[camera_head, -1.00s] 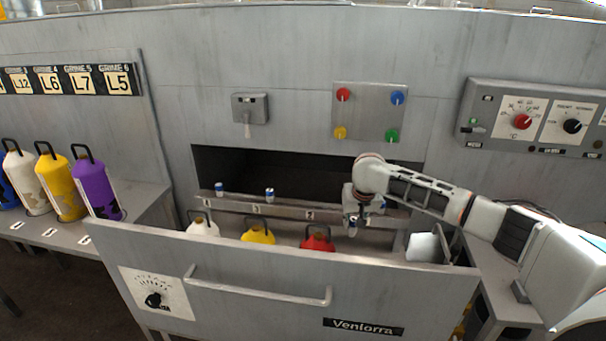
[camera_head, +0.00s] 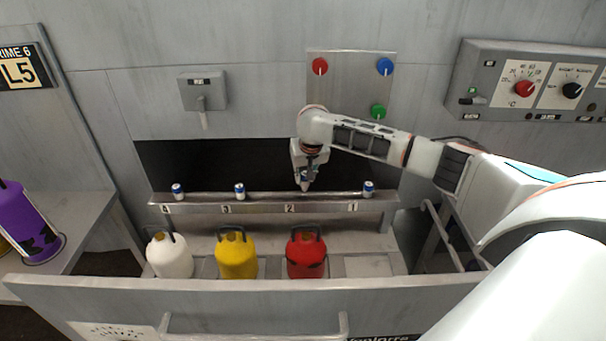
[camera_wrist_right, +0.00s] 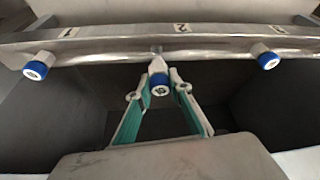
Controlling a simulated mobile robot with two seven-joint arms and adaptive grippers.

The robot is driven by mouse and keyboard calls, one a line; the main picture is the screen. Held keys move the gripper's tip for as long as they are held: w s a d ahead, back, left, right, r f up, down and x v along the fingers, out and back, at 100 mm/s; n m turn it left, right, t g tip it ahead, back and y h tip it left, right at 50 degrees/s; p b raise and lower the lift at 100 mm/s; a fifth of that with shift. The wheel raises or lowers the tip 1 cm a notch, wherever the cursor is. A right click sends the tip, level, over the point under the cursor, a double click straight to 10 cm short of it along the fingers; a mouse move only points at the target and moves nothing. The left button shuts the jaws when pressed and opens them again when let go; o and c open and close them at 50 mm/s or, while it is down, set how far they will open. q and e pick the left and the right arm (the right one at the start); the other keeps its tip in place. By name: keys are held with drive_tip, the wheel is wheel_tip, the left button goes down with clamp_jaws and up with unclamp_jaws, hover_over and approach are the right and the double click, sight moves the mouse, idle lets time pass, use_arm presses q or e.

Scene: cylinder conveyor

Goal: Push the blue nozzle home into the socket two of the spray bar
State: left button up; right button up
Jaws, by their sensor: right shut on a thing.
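The spray bar (camera_head: 262,208) is a grey rail with numbered sockets, running across the dark opening. My right gripper (camera_head: 304,184) is at the bar, just right of label 2. It is shut on the blue nozzle (camera_wrist_right: 159,86), which shows between the fingertips (camera_wrist_right: 158,90) in the wrist view, blue ring toward the camera. The nozzle's far end meets the bar (camera_wrist_right: 215,45) beside label 2 in that view; how deep it sits I cannot tell. Other blue-and-white nozzles stand at sockets one (camera_head: 369,188), three (camera_head: 240,190) and four (camera_head: 178,190). My left gripper is out of view.
A white jug (camera_head: 169,257), a yellow jug (camera_head: 236,258) and a red jug (camera_head: 306,257) stand in the open drawer (camera_head: 250,292) below the bar. A panel of coloured knobs (camera_head: 345,75) is above, partly behind my arm. A purple bottle (camera_head: 25,222) stands at left.

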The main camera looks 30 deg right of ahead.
sight(305, 187)
drive_tip(key=shift+f, duration=1.05)
drive_tip(key=shift+f, duration=1.35)
idle(1.1)
drive_tip(key=o, duration=1.1)
drive_tip(key=shift+c, duration=0.2)
drive_tip(key=v, duration=1.2)
